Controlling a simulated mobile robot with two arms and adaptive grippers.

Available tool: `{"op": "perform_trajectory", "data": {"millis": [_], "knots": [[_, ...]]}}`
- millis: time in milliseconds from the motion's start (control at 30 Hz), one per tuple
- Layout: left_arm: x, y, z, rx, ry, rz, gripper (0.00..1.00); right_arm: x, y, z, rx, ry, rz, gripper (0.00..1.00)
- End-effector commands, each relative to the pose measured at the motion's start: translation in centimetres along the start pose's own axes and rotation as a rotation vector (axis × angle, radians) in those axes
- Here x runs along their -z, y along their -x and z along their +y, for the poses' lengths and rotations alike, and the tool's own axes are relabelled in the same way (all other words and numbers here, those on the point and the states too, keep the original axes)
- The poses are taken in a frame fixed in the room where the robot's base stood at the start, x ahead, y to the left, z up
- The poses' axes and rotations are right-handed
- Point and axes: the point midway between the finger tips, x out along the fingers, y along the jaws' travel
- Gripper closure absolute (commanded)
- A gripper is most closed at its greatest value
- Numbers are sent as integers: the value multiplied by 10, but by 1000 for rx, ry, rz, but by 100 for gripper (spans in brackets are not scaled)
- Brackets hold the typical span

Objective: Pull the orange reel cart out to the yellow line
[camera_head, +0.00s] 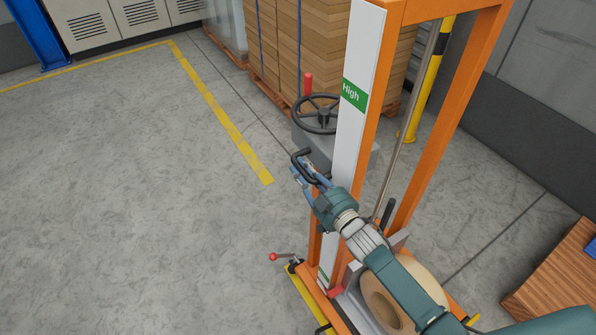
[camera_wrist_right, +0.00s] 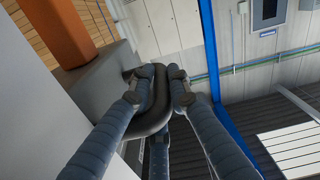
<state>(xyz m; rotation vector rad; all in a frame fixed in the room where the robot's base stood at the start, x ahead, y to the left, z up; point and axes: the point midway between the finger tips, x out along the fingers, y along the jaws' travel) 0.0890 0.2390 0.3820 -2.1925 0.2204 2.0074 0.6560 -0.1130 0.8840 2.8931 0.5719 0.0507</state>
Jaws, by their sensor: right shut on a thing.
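The orange reel cart (camera_head: 442,125) has a tall orange frame, a white panel with a green "High" label, and a pale reel (camera_head: 405,285) low in it. My right gripper (camera_head: 304,172) is at the panel's left side, shut on the cart's black bent handle (camera_head: 302,155). In the right wrist view, the fingers (camera_wrist_right: 160,82) lie on both sides of the dark handle (camera_wrist_right: 152,118). A yellow line (camera_head: 222,110) runs on the floor left of the cart and turns left at the back. My left gripper is not in view.
Stacked cardboard (camera_head: 290,45) on pallets and a yellow post (camera_head: 425,85) are farther back. A wooden pallet (camera_head: 555,275) is at right. The grey floor at left is clear.

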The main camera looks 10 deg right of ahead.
Motion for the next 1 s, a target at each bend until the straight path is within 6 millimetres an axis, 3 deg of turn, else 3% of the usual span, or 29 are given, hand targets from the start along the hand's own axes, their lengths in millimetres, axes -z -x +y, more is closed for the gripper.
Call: {"op": "perform_trajectory", "data": {"millis": [33,167,200,267,667,767,1000], "knots": [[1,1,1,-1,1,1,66,6,-2,9,-12,2,8,100],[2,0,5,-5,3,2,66,6,-2,7,-10,0,9,100],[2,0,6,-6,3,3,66,6,-2,6,-8,-1,10,77],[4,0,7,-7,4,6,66,6,-2,4,-6,-3,10,66],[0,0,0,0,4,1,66,1,3,2,-5,-5,3,66],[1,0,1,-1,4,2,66,0,14,2,-5,-5,1,66],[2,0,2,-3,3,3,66,1,64,1,-5,-5,1,66]]}}
